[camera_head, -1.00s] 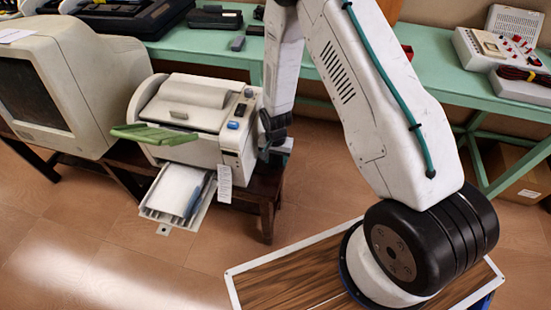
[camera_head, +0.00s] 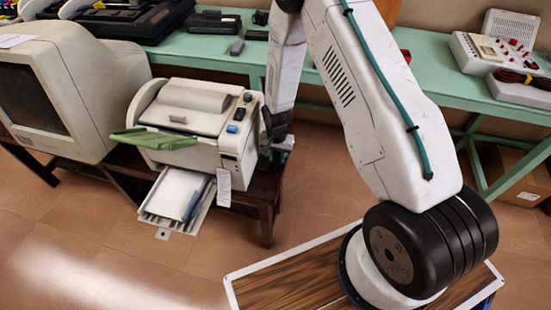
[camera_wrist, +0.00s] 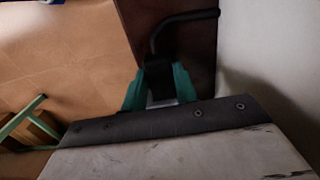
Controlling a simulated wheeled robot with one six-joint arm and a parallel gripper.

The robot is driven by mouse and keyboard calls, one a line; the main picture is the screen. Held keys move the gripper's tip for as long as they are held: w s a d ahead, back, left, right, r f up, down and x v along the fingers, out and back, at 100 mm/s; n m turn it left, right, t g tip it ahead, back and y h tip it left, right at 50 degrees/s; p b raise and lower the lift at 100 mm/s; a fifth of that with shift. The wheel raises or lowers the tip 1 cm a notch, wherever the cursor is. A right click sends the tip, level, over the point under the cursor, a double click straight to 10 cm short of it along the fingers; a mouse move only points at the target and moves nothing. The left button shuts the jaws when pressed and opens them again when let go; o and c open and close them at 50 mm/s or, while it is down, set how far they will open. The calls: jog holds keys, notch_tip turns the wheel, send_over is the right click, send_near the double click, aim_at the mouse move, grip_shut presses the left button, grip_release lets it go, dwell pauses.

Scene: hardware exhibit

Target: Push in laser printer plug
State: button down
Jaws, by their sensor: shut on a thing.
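The laser printer (camera_head: 200,125) is off-white with a green tray flap and an open paper tray. It stands on a dark wooden table (camera_head: 268,190). My gripper (camera_head: 282,150) is low beside the printer's right side, largely hidden behind my arm's wrist in the head view. In the wrist view my gripper's teal fingers (camera_wrist: 158,92) are shut on a black plug (camera_wrist: 158,77). A black cable (camera_wrist: 158,40) rises from the plug and bends right. The printer's pale side (camera_wrist: 270,50) fills the right of that view. The socket cannot be made out.
An old monitor (camera_head: 60,90) stands left of the printer. A green bench (camera_head: 440,85) with several devices runs behind. A cardboard box (camera_head: 520,170) is under the bench at right. Tiled floor (camera_head: 120,240) is clear in front of the printer.

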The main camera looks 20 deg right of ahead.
aim_at(277, 157)
jog(key=c, duration=1.1)
grip_release()
jog(key=shift+w+d, duration=0.25)
jog(key=shift+a, duration=0.1)
notch_tip(277, 157, up, 8)
jog(key=shift+f, duration=0.1)
jog(key=s+r+n, duration=0.2)
jog(key=s+r, duration=0.8)
jog(key=r, duration=0.3)
jog(key=s+r+n+t, duration=0.1)
jog(key=s+r+n, duration=0.1)
jog(key=s+r, duration=0.9)
jog(key=s+d+r+n, duration=0.1)
jog(key=s+r+n, duration=0.2)
jog(key=s+r, duration=0.8)
jog(key=shift+s+r, duration=0.15)
jog(key=shift+r, duration=1.3)
jog(key=shift+s+r, duration=0.1)
jog(key=shift+r, duration=1.35)
